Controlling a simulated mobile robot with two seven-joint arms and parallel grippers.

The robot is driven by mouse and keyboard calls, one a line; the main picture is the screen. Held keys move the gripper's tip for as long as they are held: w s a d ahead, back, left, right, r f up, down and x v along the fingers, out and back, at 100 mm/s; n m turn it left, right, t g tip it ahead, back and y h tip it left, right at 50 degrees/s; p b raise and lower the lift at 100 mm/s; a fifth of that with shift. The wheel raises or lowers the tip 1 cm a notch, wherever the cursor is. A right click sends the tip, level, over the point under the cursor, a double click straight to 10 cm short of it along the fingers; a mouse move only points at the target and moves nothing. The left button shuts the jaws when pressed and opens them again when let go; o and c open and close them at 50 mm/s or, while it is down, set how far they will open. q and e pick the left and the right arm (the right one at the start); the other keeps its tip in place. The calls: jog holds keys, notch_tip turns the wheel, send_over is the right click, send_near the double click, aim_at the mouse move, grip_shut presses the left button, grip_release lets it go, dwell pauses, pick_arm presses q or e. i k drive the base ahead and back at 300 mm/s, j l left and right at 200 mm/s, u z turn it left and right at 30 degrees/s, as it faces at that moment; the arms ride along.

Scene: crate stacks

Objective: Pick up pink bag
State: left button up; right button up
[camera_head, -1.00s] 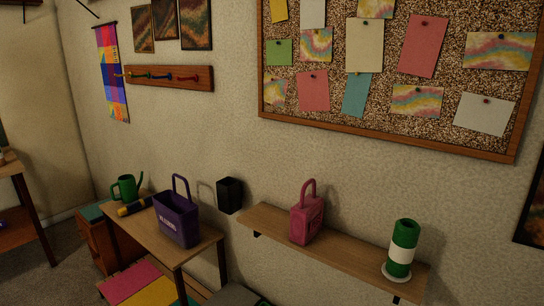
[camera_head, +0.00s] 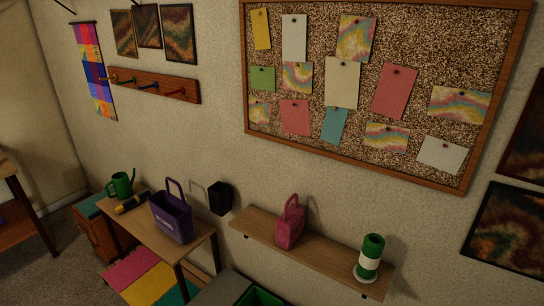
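The pink bag (camera_head: 290,226) stands upright on a wooden wall shelf (camera_head: 325,262), toward the shelf's left half. Its looped handle points up and it is in plain view. Neither of my grippers shows in the head view, so nothing is seen touching the bag.
A green and white cylinder (camera_head: 370,257) stands at the shelf's right end. A purple basket (camera_head: 171,217), a green watering can (camera_head: 122,184) and a dark-and-yellow cylinder (camera_head: 132,203) are on a table (camera_head: 146,228) at left. A black holder (camera_head: 220,198) is on the wall.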

aim_at(290, 226)
jog(key=i+j+z, duration=0.1)
jog(key=z, duration=0.5)
jog(key=i+j+z, duration=0.15)
jog(key=j+z, duration=0.15)
jog(key=j, duration=0.25)
jog(key=j+z, duration=0.25)
jog(key=j, duration=0.3)
jog(key=i+j, duration=0.1)
jog(key=j, duration=0.45)
jog(key=j+z, duration=0.15)
jog(key=j, duration=0.4)
jog(key=i, duration=0.05)
